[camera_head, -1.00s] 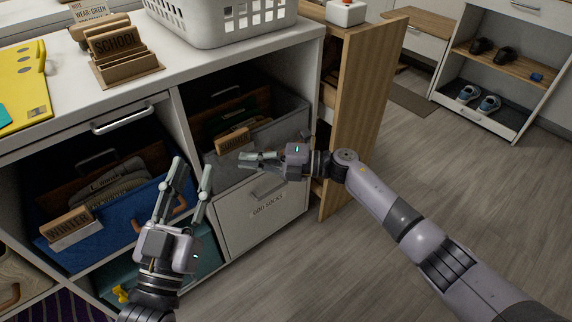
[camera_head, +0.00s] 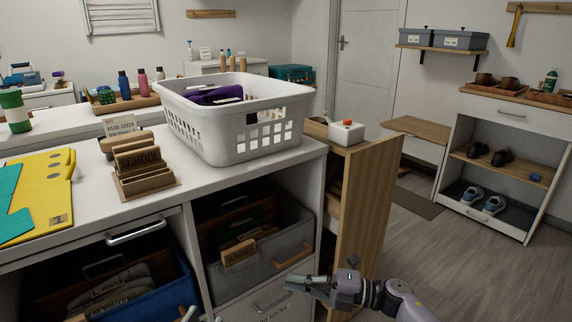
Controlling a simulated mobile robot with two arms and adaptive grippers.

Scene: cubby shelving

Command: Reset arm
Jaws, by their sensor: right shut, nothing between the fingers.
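My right gripper (camera_head: 292,284) shows at the lower middle of the head view, in front of the cubby shelving. It is shut and empty, with its fingers pointing left. It appears before the lower front of the grey bin (camera_head: 285,250) and the white drawer front under it. My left gripper (camera_head: 202,316) shows only as fingertips at the bottom edge, near the blue bin (camera_head: 170,299). Its tips stand apart, and the rest of it is out of the frame.
The white shelving top (camera_head: 215,183) carries a white basket (camera_head: 240,130), a wooden SCHOOL holder (camera_head: 140,168) and yellow folders (camera_head: 50,190). A pulled-out wooden panel (camera_head: 368,220) stands beside my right arm. Open floor (camera_head: 450,265) lies to the right, before a shoe rack (camera_head: 515,160).

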